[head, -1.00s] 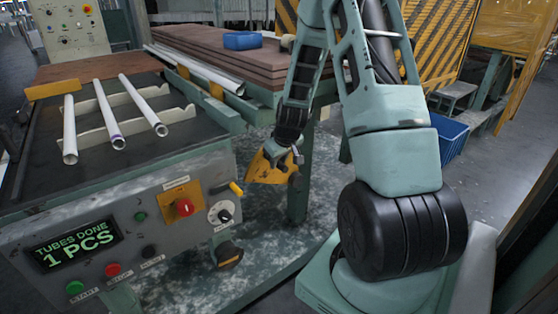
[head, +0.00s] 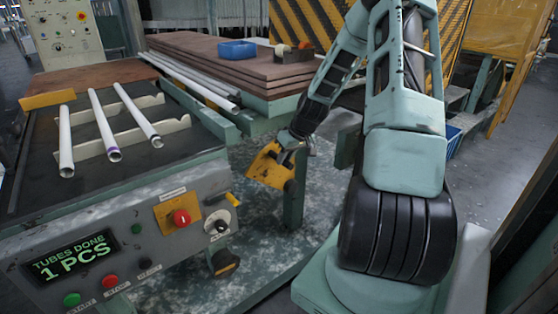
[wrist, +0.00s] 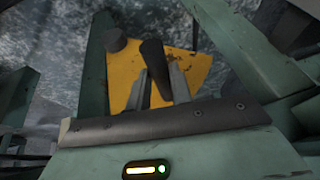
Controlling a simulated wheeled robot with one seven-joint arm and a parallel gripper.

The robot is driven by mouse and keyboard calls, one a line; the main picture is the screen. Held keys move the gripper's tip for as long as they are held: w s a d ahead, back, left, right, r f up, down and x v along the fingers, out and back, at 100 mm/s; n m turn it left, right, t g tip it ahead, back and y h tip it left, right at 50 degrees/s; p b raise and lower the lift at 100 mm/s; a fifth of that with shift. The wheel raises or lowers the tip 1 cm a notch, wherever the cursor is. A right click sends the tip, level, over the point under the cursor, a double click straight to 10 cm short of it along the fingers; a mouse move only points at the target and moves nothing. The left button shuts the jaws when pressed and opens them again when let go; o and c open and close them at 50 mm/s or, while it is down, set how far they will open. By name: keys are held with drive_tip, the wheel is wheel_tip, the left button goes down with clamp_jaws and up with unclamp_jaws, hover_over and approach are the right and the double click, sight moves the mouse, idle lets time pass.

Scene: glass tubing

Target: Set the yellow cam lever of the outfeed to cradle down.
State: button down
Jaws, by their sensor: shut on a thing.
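The yellow cam lever (head: 270,168) is a yellow plate at the side of the green post, right of the control panel. It also shows in the wrist view (wrist: 195,72), with a dark handle (wrist: 153,58) standing out from it. My gripper (wrist: 160,88) has its two fingers on either side of this handle and is shut on it. In the head view my gripper (head: 294,150) is small at the lever's upper right, and its fingers are hard to make out.
Three white tubes (head: 103,125) lie on the cradle rails at left. The control panel (head: 140,235) with knobs and a "1 PCS" display stands close left of the lever. Green frame posts (wrist: 93,75) flank the gripper closely. A stack of brown boards (head: 210,55) lies behind.

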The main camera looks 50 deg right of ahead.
drive_tip(key=s+d+r+y+p, duration=0.1)
drive_tip(key=d+p, duration=0.3)
drive_tip(key=d, duration=0.5)
drive_tip(key=shift+s+r+m+t+y, duration=0.3)
drive_tip(key=shift+s+m+t+y, duration=0.1)
drive_tip(key=shift+s+y, duration=0.4)
drive_tip(key=shift+w+d, duration=0.1)
drive_tip(key=shift+f, duration=0.1)
drive_tip(key=c, duration=1.3)
unclamp_jaws()
drive_tip(key=shift+o, duration=0.2)
drive_tip(key=v, duration=1.7)
drive_tip(key=shift+d, duration=0.25)
